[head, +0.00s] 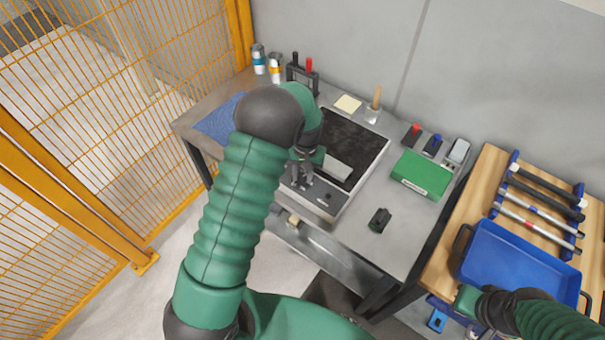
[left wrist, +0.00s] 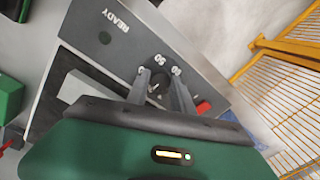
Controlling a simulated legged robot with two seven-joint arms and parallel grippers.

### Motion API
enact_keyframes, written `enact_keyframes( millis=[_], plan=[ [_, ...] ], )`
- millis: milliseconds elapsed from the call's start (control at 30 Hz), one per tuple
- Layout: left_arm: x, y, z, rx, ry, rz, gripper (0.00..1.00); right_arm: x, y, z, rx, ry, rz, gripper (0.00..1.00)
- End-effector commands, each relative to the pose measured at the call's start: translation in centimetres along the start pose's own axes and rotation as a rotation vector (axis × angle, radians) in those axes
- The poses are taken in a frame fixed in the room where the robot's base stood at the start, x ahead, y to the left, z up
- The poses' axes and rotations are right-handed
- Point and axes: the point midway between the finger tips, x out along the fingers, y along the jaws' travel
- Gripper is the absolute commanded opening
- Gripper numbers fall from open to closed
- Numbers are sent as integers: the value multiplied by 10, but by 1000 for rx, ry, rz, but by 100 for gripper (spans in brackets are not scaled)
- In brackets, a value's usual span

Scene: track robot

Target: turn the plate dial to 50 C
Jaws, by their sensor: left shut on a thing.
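The hot plate has a dark top (head: 357,140) and a grey front panel (head: 325,203), and stands on the grey bench. In the left wrist view its panel (left wrist: 105,38) carries the word READY, a small dark indicator and a red switch (left wrist: 202,107). My left gripper (head: 302,180) is over the panel. In the left wrist view its fingers (left wrist: 158,88) are shut on the dark dial (left wrist: 157,87), which is partly hidden between them. Numbers, one reading 50, show just beyond the dial; its pointer is not clear. My right gripper (head: 480,303) is by the blue tray, its fingers unclear.
A green box (head: 421,174) and a small dark block (head: 380,220) lie right of the plate. Bottles (head: 275,68) and a tool rack (head: 302,76) stand behind it. The blue tray (head: 515,262) is on a wooden table at right. A yellow fence (head: 90,130) is at left.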

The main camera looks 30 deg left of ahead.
Motion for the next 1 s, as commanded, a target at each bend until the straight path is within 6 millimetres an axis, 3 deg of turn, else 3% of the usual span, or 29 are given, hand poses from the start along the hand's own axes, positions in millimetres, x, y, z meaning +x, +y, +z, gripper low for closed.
enact_keyframes(
  millis=[1000],
  plan=[
    [-3, 0, -1, 928, 56, -2, 0, -35, 0, -8, 0, 0, 0, 0]
  ],
)
